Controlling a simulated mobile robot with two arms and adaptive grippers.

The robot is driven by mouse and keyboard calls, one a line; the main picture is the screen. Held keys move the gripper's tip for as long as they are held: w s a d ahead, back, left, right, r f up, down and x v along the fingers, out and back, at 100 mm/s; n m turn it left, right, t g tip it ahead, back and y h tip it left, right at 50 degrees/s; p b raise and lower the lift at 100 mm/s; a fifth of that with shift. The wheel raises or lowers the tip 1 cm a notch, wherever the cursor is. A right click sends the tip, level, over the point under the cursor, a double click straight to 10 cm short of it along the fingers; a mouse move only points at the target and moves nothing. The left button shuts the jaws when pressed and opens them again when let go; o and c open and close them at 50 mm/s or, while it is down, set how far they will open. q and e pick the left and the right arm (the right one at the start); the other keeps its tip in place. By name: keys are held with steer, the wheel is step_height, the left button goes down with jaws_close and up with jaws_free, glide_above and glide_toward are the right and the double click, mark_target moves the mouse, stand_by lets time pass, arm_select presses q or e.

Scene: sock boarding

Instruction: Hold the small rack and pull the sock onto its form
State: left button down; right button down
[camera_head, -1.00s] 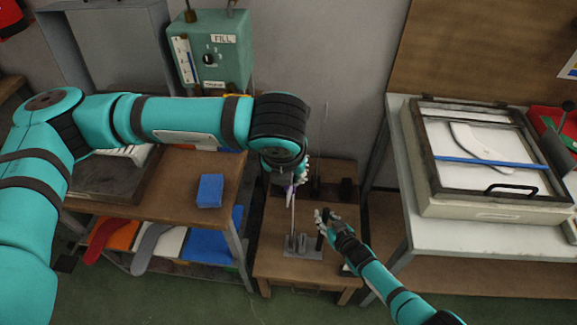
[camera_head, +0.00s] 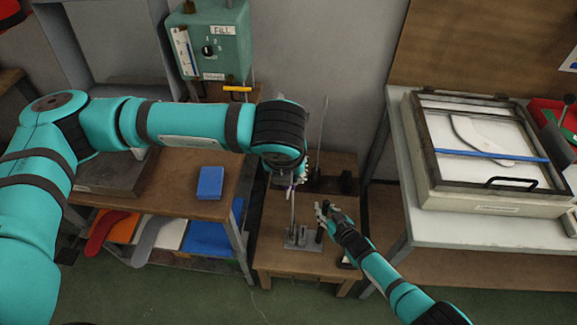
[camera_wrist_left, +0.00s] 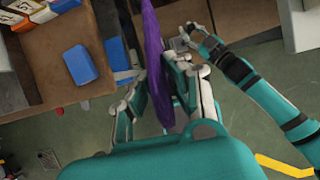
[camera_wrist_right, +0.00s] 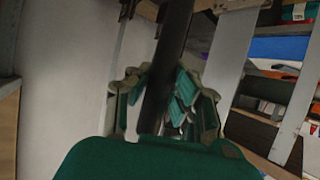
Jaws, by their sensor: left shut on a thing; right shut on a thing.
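The small grey rack (camera_head: 303,238) stands on the low wooden table, with a thin upright form (camera_head: 293,212) and a dark post (camera_head: 320,236). My right gripper (camera_head: 322,212) is shut on the dark post, which also runs between its fingers in the right wrist view (camera_wrist_right: 165,75). My left gripper (camera_head: 293,182) is above the rack, near the top of the form. It is shut on the purple sock, which hangs long and narrow between its fingers in the left wrist view (camera_wrist_left: 155,60). In the head view the sock is mostly hidden; how far it covers the form cannot be told.
A blue block (camera_head: 210,183) lies on the wooden bench at left, with coloured flat shapes on the shelf below. A green FILL box (camera_head: 215,45) is on the wall behind. A framed press (camera_head: 485,150) stands on the white table (camera_head: 480,237) at right.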

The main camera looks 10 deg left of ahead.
arm_select(q)
steer(key=shift+f, duration=2)
steer(key=c, duration=1.2)
jaws_free()
steer(key=shift+r, duration=0.1)
steer(key=v, duration=1.2)
arm_select(e)
steer(key=c, duration=1.1)
jaws_free()
steer(key=shift+c, duration=0.2)
